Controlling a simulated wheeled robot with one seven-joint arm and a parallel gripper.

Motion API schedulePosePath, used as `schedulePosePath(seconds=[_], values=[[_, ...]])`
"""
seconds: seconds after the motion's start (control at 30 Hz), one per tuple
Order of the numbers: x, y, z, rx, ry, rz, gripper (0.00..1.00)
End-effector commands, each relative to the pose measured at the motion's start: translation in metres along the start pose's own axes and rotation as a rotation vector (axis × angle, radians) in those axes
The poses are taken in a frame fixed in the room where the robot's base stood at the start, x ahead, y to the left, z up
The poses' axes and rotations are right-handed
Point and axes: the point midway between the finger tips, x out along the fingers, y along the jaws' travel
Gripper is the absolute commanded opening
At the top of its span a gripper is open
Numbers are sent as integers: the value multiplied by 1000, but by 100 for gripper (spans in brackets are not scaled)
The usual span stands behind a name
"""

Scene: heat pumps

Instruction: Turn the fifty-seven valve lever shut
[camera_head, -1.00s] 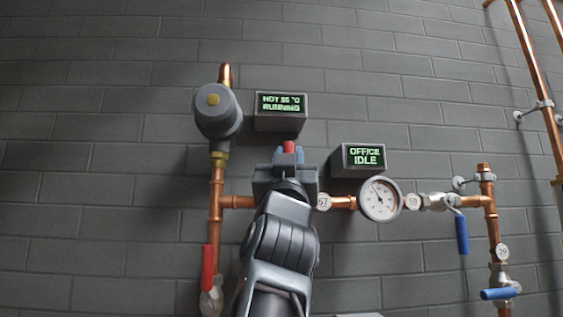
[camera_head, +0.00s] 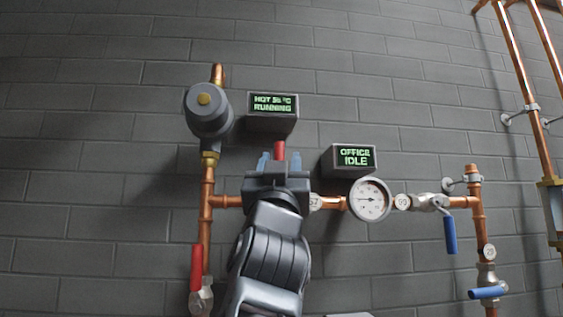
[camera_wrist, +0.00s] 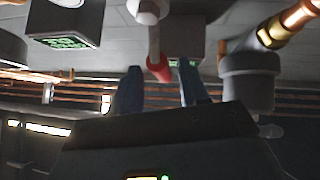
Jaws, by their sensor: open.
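The tag 57 (camera_head: 313,202) sits on the horizontal copper pipe, just right of my gripper (camera_head: 279,160). A red valve lever (camera_head: 279,150) beside it points up, across the pipe's run. Its lower part and valve body are hidden behind my gripper in the head view. My gripper is open, with one blue finger on each side of the lever and a gap showing. The wrist view shows the red lever end (camera_wrist: 158,68) between the two spread fingers (camera_wrist: 158,85). I cannot tell whether either finger touches it.
A pressure gauge (camera_head: 370,200) is right of tag 57. Display boxes (camera_head: 272,124) (camera_head: 349,161) stick out above. A grey pump (camera_head: 208,111) and another red lever (camera_head: 196,268) are at left. Blue levers (camera_head: 450,235) (camera_head: 487,293) are at right.

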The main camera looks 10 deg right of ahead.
Motion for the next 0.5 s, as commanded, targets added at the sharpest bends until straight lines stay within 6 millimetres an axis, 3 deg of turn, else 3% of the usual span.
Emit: schedulePosePath(seconds=[0.2,0.5], values=[[-39,0,1,-1,0,-1,44],[-57,1,0,-2,0,1,44]])
